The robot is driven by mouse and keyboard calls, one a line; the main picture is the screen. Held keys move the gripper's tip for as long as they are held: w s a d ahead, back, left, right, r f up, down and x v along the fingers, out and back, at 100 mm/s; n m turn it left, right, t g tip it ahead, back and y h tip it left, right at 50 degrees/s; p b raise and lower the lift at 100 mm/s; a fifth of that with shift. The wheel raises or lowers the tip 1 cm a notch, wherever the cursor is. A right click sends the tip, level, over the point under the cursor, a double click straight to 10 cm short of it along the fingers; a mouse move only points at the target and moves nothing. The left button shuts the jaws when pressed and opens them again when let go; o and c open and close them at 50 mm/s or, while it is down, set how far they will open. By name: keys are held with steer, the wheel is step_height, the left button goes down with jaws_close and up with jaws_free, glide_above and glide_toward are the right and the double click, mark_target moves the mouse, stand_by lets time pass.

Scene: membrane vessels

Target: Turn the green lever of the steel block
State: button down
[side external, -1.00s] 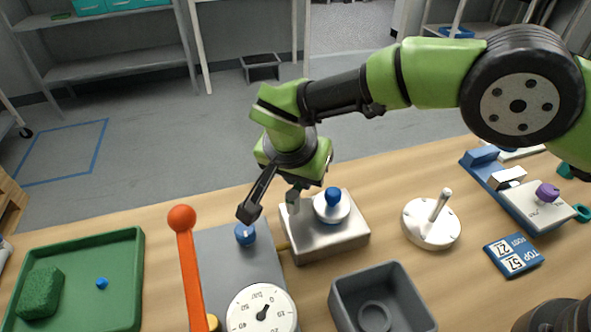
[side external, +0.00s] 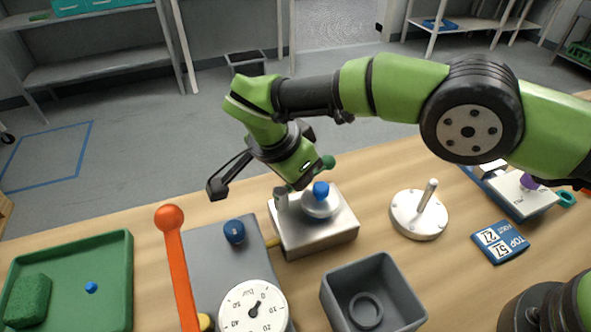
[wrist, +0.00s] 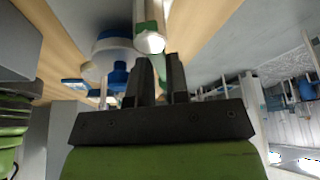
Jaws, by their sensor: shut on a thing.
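The steel block (side external: 314,238) sits mid-table in the side view, with a short steel post (side external: 281,199) on its left and a pale round disc under a blue knob (side external: 321,190) on top. The lever's green ball end (side external: 328,162) shows just right of my gripper (side external: 308,178), above the block's back side. In the wrist view, green of the lever (wrist: 158,66) shows between my two dark fingers (wrist: 159,80), which are shut on it. The blue knob (wrist: 118,76) stands close to the left finger. The fingertips are mostly hidden in the side view.
Left of the block are a grey panel with a dial (side external: 252,308), a dark blue knob (side external: 234,232) and an orange lever (side external: 170,220). A grey bin (side external: 345,318) stands in front; a white base with a peg (side external: 418,220) stands right. A green tray (side external: 130,265) is far left.

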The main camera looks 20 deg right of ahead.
steer(key=c, duration=1.1)
jaws_free()
